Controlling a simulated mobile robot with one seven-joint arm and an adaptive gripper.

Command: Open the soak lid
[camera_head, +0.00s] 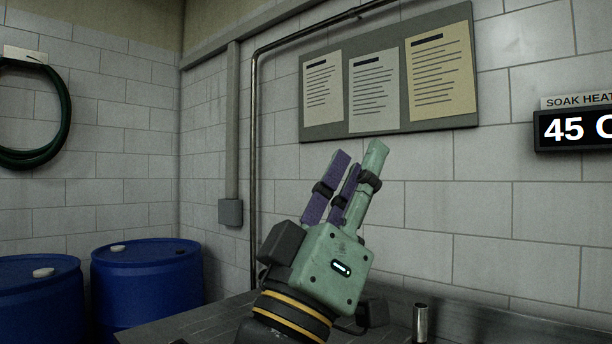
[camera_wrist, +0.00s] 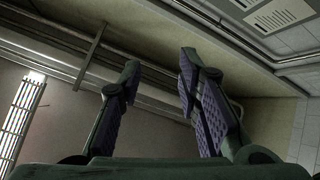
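My gripper (camera_head: 359,160) is raised in the middle of the head view, its green and purple fingers pointing up in front of the tiled wall. In the wrist view my gripper (camera_wrist: 160,66) shows two fingers well apart with nothing between them. It is open and empty. I see no soak lid in either view. A display (camera_head: 580,129) under a label beginning "SOAK HEAT" is on the wall at the right edge and reads 45 and a cut-off letter.
A grey work surface (camera_head: 175,325) runs along the bottom, with a small metal cylinder (camera_head: 420,322) on the right. Two blue drums (camera_head: 146,285) stand at the left. A notice board (camera_head: 388,75) and a vertical pipe (camera_head: 253,170) are on the wall. A hose (camera_head: 62,110) hangs far left.

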